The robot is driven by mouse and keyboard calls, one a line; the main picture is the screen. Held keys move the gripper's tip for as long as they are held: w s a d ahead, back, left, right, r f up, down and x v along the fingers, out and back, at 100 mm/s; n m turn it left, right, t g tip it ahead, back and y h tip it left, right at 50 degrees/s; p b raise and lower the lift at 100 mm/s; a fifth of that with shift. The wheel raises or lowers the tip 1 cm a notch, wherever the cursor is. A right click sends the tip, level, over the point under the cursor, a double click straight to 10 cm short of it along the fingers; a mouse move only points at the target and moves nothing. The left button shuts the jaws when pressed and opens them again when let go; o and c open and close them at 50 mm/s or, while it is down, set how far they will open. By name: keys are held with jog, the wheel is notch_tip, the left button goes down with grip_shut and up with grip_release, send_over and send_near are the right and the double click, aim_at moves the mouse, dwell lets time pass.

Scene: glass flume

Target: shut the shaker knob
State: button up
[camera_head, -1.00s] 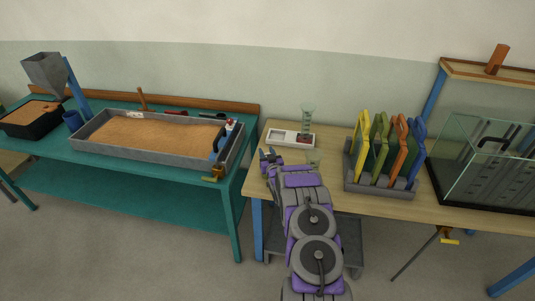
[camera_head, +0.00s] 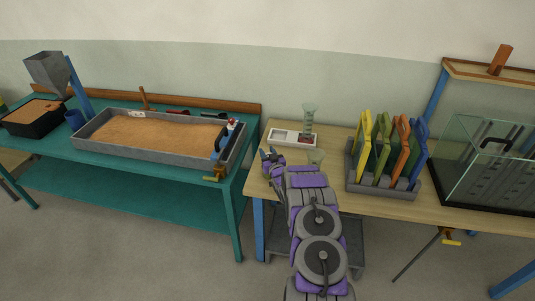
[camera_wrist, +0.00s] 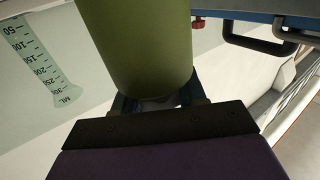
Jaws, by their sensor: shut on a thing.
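My gripper (camera_head: 271,158) is over the left end of the wooden table in the head view, with my arm stretched toward it. In the wrist view my gripper (camera_wrist: 157,103) is shut on a smooth olive-green cylindrical part (camera_wrist: 140,40), which fills the upper middle of the picture. Its far end runs out of the frame. I cannot tell whether it is the shaker knob, and it does not show clearly in the head view. A small red knob-like part (camera_wrist: 199,22) shows behind it in the wrist view.
A rack (camera_head: 384,185) of colored frames stands right. A sand tray (camera_head: 95,147) is left. A graduated scale (camera_wrist: 38,62) shows in the wrist view.

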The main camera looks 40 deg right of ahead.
dwell(0.3)
jog(key=o, duration=1)
jog(key=p+v, duration=0.2)
jog(key=v, duration=1.5)
jog(key=shift+s, duration=0.15)
jog(key=shift+c, duration=0.2)
